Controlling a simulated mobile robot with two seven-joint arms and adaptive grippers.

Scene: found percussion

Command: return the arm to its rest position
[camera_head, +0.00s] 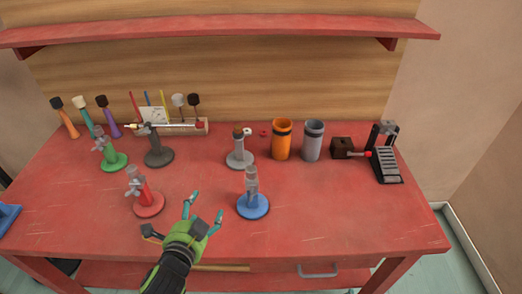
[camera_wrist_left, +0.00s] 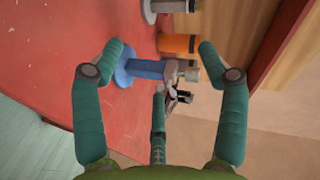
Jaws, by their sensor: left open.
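My left gripper (camera_head: 205,206) is over the front middle of the red table (camera_head: 330,225), with its teal fingers spread and nothing between them. In the left wrist view its fingers (camera_wrist_left: 160,62) are also apart and empty. The blue-based stand (camera_head: 253,206) is just right of the fingers in the head view, apart from them. It also shows beyond the fingers in the left wrist view (camera_wrist_left: 147,69). The red-based stand (camera_head: 148,205) is to the left of the gripper. My right gripper is in neither view.
Behind stand a green-based stand (camera_head: 115,162), a dark stand (camera_head: 158,157), a grey stand (camera_head: 239,158), an orange cup (camera_head: 281,141) and a grey cup (camera_head: 313,141). A black stepped device (camera_head: 386,160) is at right. A dark-headed object (camera_head: 151,233) lies beside my wrist. The front right is clear.

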